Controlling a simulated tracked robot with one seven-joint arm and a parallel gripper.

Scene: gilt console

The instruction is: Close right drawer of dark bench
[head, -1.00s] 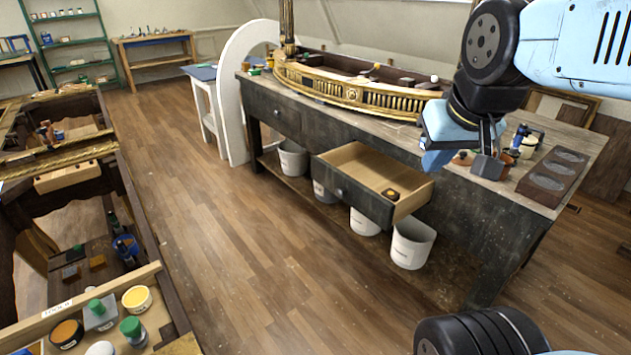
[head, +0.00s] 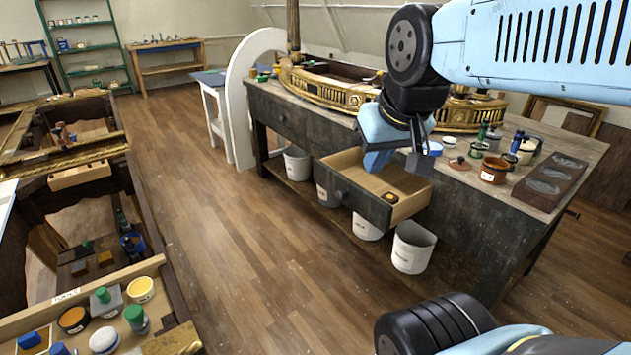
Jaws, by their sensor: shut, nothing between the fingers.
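The dark bench (head: 462,204) stands in the middle right of the head view, with a worn grey top. Its right drawer (head: 362,200) is pulled out toward the open floor, showing a pale wood inside. My gripper (head: 398,168) is shut and empty. In the picture it overlaps the back part of the drawer opening; I cannot tell its height above it. My arm hides part of the bench top and the drawer's back.
A gilt console piece (head: 335,90), jars and a copper pot (head: 494,169) stand on the bench. White buckets (head: 413,247) stand on its lower shelf below the drawer. A dark frame table (head: 160,240) is at the left. The wood floor (head: 240,220) between is clear.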

